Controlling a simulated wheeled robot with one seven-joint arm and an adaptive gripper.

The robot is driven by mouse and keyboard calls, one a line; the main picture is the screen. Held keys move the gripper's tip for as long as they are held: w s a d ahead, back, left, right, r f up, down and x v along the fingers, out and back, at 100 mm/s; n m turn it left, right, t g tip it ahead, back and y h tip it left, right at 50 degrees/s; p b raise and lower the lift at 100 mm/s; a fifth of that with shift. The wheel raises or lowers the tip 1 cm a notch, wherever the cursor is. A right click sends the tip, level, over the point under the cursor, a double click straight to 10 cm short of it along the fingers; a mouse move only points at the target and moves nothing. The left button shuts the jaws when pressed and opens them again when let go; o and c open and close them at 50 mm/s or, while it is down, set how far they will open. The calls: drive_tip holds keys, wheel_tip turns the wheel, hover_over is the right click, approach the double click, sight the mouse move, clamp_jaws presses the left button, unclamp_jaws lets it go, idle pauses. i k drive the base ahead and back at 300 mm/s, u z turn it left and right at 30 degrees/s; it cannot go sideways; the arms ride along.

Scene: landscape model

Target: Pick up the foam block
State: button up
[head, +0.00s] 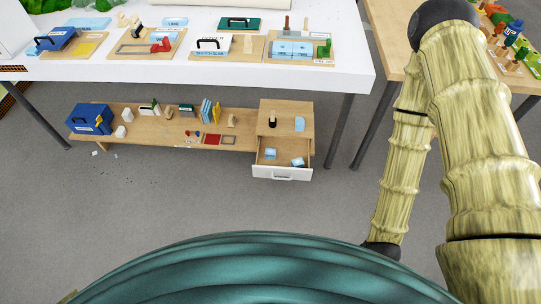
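Several pale blue blocks look like foam, and I cannot tell which one is the task's foam block. One pale blue block (270,154) and another pale blue block (298,162) lie apart in an open white-fronted drawer (283,173) under the table. Another pale blue piece (299,124) rests on top of the small drawer cabinet (265,117). Labelled pale blue blocks (291,48) sit side by side on a wooden board on the white table. My arm's pale, bamboo-like links fill the right side; my gripper is not visible.
The white table (205,71) holds boards with tools. A low wooden shelf (165,135) beneath it carries a blue toolbox (90,118) and small items. Dark table legs (342,125) stand right of the drawer. A wooden table (392,20) is at right. Grey floor before the drawer is clear.

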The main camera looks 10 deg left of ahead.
sight(269, 153)
drive_tip(key=z, duration=1.45)
drive_tip(key=i, duration=0.85)
drive_tip(key=u, duration=3.2)
